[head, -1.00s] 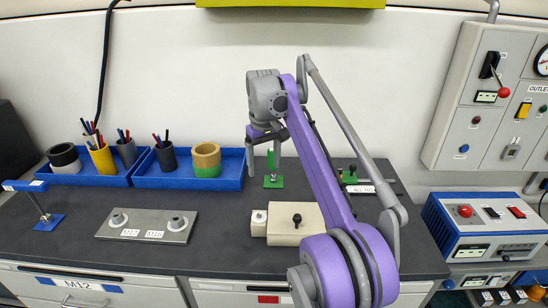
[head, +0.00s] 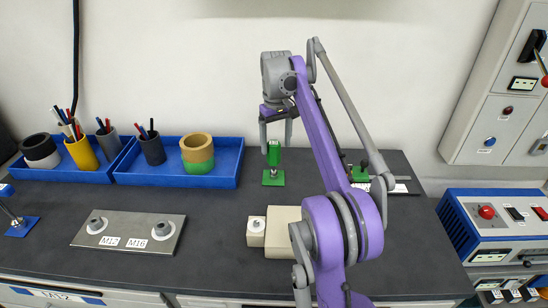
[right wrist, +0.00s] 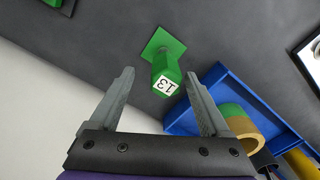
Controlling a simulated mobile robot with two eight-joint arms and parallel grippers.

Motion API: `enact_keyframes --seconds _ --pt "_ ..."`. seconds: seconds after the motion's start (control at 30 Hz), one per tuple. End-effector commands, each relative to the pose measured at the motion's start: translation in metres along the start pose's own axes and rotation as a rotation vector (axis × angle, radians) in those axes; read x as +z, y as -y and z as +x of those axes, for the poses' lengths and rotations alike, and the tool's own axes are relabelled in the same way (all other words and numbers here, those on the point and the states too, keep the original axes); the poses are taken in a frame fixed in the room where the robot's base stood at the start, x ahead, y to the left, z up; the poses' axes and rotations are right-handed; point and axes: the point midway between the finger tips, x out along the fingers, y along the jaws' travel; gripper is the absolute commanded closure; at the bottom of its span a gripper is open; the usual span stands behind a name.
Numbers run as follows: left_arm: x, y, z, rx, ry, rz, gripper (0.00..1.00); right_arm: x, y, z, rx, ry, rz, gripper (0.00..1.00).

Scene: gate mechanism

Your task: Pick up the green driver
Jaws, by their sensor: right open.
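The green driver (head: 273,153) stands upright on a small green square base (head: 273,179) on the dark bench. In the right wrist view, its green handle (right wrist: 165,66) shows end-on with a white "13" label on its end. My right gripper (head: 277,141) is open and hangs just above the driver, with its fingers pointing down. In the right wrist view, the handle lies ahead of and between the two spread fingertips (right wrist: 160,75), with nothing held. My left gripper is out of view.
A blue tray (head: 228,182) with tape rolls and a pen cup lies left of the driver. A beige block (head: 283,232) and a metal plate (head: 128,236) labelled M12 and M16 lie nearer. Another green base (head: 358,174) is partly behind my right arm.

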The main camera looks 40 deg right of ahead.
Motion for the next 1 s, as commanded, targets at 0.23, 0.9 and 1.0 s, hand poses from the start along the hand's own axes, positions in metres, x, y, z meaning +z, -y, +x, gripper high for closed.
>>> enact_keyframes --seconds 0.23,0.9,1.0 --pt "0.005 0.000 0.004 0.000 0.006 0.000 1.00 0.002 0.006 0.024 0.000 0.000 -0.001 0.19" --pt "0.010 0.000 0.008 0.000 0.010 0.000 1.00 0.002 0.008 0.055 0.000 -0.002 0.000 0.48" --pt "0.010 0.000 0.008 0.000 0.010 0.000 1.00 0.002 0.008 0.055 0.000 -0.002 0.000 0.66"
